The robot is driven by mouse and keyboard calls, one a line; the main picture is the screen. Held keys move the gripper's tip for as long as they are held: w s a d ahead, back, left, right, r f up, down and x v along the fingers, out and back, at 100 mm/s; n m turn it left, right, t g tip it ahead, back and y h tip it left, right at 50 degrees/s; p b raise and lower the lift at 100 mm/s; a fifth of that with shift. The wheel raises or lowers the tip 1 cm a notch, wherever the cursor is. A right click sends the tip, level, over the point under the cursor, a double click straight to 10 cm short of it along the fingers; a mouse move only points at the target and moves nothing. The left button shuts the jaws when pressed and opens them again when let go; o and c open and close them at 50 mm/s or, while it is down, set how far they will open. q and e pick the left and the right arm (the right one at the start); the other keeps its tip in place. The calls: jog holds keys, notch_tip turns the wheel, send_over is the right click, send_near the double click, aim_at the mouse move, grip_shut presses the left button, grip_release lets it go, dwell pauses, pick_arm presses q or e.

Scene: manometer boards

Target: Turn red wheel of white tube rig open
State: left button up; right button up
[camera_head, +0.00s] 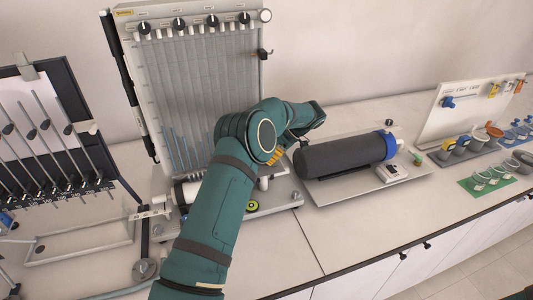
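A tall white-framed tube board (190,75) stands on the bench at the centre left. It has a row of dark knobs along its top and many thin upright tubes, with blue in the lower part of some. My teal arm comes in from the bottom and crosses in front of the board's lower right part. Its far end bends to the right, above the bench. I see no gripper fingers on it. No red wheel shows; the arm hides part of the board's base. A black-and-yellow round part (252,205) shows at the base, right of the arm.
A dark grey cylinder with a blue end band (340,155) lies on a grey plate right of the arm. A tilted board with slanted tubes (40,125) stands left. A small white panel (470,108), cups and a green tray (487,183) are at the right. The front bench strip is mostly clear.

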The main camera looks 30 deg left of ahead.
pick_arm(q)
jog(key=shift+s+a+f, duration=0.1)
jog(key=o, duration=1.3)
jog(key=shift+s+a, duration=0.1)
jog(key=shift+w+d+r, duration=0.4)
jog(key=shift+r, duration=0.1)
jog(key=v, duration=0.7)
jog(key=shift+s+f, duration=0.1)
